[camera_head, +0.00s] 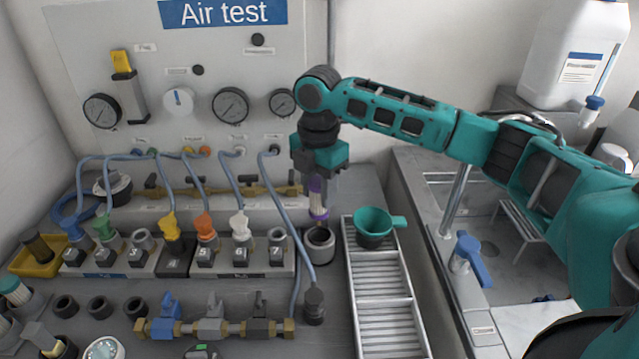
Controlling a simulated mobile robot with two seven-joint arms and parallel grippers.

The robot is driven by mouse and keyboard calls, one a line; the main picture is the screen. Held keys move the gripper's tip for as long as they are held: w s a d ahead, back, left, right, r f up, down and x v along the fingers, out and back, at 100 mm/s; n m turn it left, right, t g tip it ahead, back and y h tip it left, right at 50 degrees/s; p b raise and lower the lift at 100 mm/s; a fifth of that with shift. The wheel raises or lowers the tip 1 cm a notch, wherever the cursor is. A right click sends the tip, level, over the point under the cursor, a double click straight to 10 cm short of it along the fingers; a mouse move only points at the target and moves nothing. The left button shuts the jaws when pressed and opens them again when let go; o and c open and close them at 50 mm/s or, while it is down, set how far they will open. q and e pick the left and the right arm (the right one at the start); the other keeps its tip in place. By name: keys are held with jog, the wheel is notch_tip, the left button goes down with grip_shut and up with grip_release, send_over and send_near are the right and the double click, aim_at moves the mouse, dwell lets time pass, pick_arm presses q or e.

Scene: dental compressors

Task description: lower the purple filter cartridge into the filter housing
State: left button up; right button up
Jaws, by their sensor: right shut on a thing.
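My right gripper (318,182) points down near the middle of the bench and is shut on the purple filter cartridge (318,200). The gripper hides the cartridge's top. My left gripper is not in view.
A teal funnel cup (374,225) stands on the slatted drain rack (382,290) close right of the housing. A blue-grey hose (292,215) runs close on the left to a dark fitting (314,303). Numbered blocks with coloured connectors (205,230) stand further left. A sink lies right.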

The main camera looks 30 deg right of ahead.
aim_at(320, 219)
jog(key=shift+d+f+n, duration=0.15)
jog(key=shift+f+n, duration=0.05)
jog(key=shift+n, duration=0.1)
jog(key=shift+f, duration=2.5)
jog(key=shift+f, duration=0.1)
jog(key=shift+f+b, duration=0.3)
jog(key=shift+f, duration=1.65)
jog(key=shift+r, duration=0.15)
jog(key=shift+r+p, duration=0.3)
jog(key=shift+r, duration=0.3)
jog(key=shift+f, duration=0.15)
